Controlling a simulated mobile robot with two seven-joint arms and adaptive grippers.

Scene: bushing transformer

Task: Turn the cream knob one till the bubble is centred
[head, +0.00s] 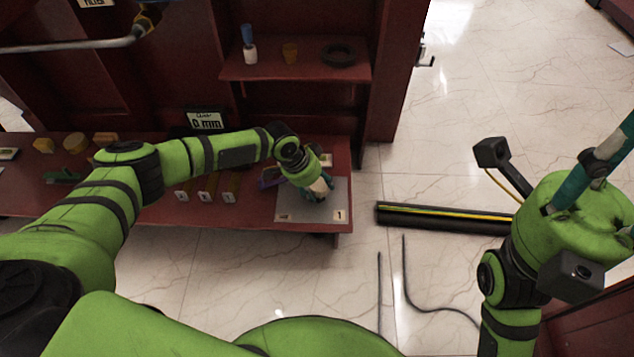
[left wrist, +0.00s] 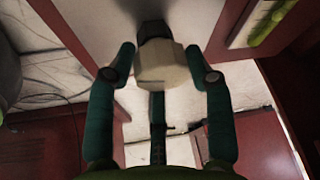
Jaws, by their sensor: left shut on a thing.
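The cream knob (left wrist: 162,66) sits between the two teal fingers of my left gripper (left wrist: 160,75) in the left wrist view. The gripper is shut on it, with a finger on each side. In the head view my left gripper (head: 320,188) is over a grey plate (head: 295,208) marked 1, at the right end of the low table, and mostly covers the knob. A yellow-green vial (left wrist: 270,20) shows at the top right of the left wrist view; I cannot make out its bubble. My right gripper (head: 595,165) is raised at the right, partly cut off by the frame edge.
A sign reading 0 mm (head: 205,121) stands behind my left forearm on the red table (head: 160,225). Several yellow blocks with labels (head: 205,190) lie left of the plate. A shelf (head: 295,73) holds small items. A black bar (head: 445,218) and cables lie on the floor.

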